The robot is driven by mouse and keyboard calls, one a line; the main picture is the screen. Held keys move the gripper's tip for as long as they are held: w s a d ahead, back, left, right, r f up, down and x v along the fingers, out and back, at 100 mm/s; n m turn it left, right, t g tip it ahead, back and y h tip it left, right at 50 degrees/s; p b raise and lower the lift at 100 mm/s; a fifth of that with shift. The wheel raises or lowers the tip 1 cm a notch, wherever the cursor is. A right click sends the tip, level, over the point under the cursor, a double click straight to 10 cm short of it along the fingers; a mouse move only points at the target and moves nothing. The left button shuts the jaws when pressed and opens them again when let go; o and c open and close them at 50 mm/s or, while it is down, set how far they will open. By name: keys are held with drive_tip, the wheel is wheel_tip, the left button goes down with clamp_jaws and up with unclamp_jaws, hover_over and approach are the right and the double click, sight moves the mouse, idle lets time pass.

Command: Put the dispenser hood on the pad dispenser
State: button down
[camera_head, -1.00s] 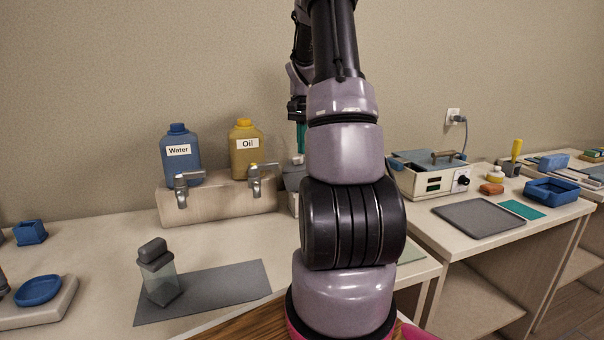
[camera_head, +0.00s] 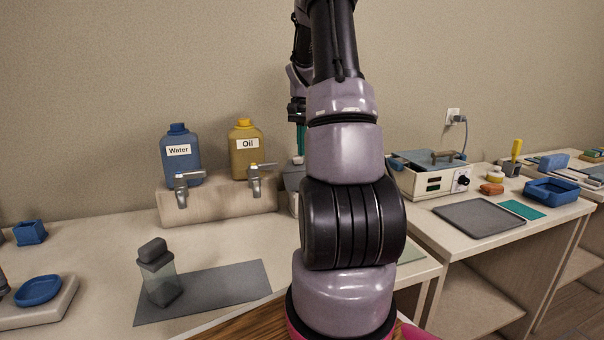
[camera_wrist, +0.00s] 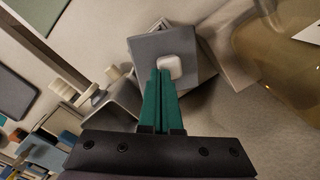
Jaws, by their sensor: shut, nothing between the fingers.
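The dispenser hood is a grey, flat-topped piece with a white knob; it shows in the wrist view (camera_wrist: 152,47) and partly behind my arm in the head view (camera_head: 293,178). It sits at or over the pad dispenser, a grey metallic box whose edges show around it (camera_wrist: 207,32); the box is mostly hidden in the head view (camera_head: 293,205). The hood looks turned relative to the box, and I cannot tell if it is fully seated. My gripper (camera_wrist: 163,72) has its teal fingers shut and empty, with the tips close beside the knob. In the head view the fingers (camera_head: 301,138) point down above the hood.
The tap stand (camera_head: 218,204), with the Water jug (camera_head: 180,165) and Oil jug (camera_head: 246,158), stands just left of the dispenser. A clear grey-capped bottle (camera_head: 160,280) stands on a grey mat (camera_head: 225,285) at the front. The wax warmer (camera_head: 425,180) is on the right table.

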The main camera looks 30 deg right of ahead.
drive_tip(key=shift+r, duration=2.4)
drive_tip(key=shift+r, duration=0.1)
wheel_tip(320, 180, up, 11)
drive_tip(key=shift+f, duration=0.2)
